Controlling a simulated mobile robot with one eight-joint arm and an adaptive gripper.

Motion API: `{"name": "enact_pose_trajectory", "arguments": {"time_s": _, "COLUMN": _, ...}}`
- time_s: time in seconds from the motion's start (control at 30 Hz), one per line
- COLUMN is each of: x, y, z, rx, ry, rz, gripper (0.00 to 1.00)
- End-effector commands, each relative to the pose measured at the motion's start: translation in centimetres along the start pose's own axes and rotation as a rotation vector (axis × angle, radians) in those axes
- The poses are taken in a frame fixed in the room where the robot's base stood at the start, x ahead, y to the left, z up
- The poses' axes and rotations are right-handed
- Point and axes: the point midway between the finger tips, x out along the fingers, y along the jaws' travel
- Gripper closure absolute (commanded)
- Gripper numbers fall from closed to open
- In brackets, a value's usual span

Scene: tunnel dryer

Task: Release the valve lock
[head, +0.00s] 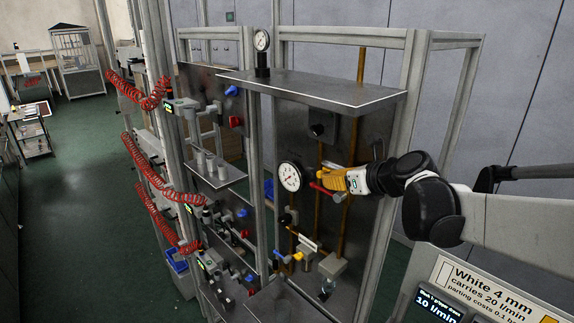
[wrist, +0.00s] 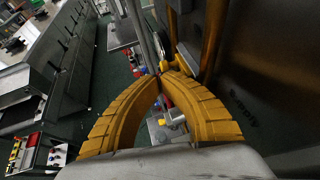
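My gripper (head: 321,176) has yellow fingers and reaches in from the right, in front of the panel's brown vertical pipe. In the wrist view its two fingers (wrist: 166,72) curve together and their tips look shut; nothing is clearly seen between the tips. A red lever (head: 321,190) shows just below the fingertips in the head view; I cannot tell whether they touch it. No part is clearly marked as the valve lock. A yellow-handled valve (head: 297,256) and a blue knob (head: 278,255) sit lower on the panel.
A round gauge (head: 289,177) is just left of my fingertips. A metal shelf (head: 312,90) juts out above, and a frame post (head: 396,190) stands close to my wrist. Red coiled hoses (head: 150,185) hang at the left.

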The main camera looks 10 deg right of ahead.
Motion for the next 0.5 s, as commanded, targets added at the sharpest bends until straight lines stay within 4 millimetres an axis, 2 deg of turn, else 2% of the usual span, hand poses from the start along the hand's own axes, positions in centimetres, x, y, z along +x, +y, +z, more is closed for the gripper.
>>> {"name": "enact_pose_trajectory", "arguments": {"time_s": 0.2, "x": 2.2, "y": 0.0, "z": 0.1, "rx": -0.001, "ry": 0.0, "rz": 0.0, "gripper": 1.0}}
{"name": "enact_pose_trajectory", "arguments": {"time_s": 0.5, "x": 2.6, "y": 0.0, "z": 0.0, "rx": 0.0, "ry": 0.0, "rz": 0.0, "gripper": 1.0}}
